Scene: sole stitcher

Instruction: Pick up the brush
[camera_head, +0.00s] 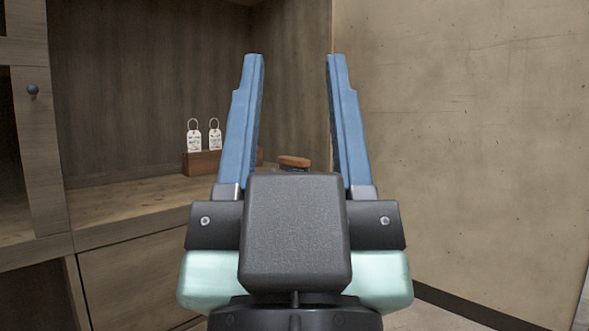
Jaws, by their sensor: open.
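The brush (294,162) shows a brown, rounded wooden top between my gripper's fingers. It appears to rest on the wooden shelf (125,200), near its right end. The lower part of the brush is hidden behind my gripper's dark body. My gripper (294,60) is in the foreground with two blue fingers spread wide apart. Nothing is held between them. The fingers point up in the picture, and the brush lies beyond the gripper body, apparently not touched.
A small brown wooden block (200,162) with two white tags (194,138) stands on the shelf, left of the left finger. A wooden upright with a dark round knob (32,90) is at the left. A bare beige wall (470,150) fills the right side.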

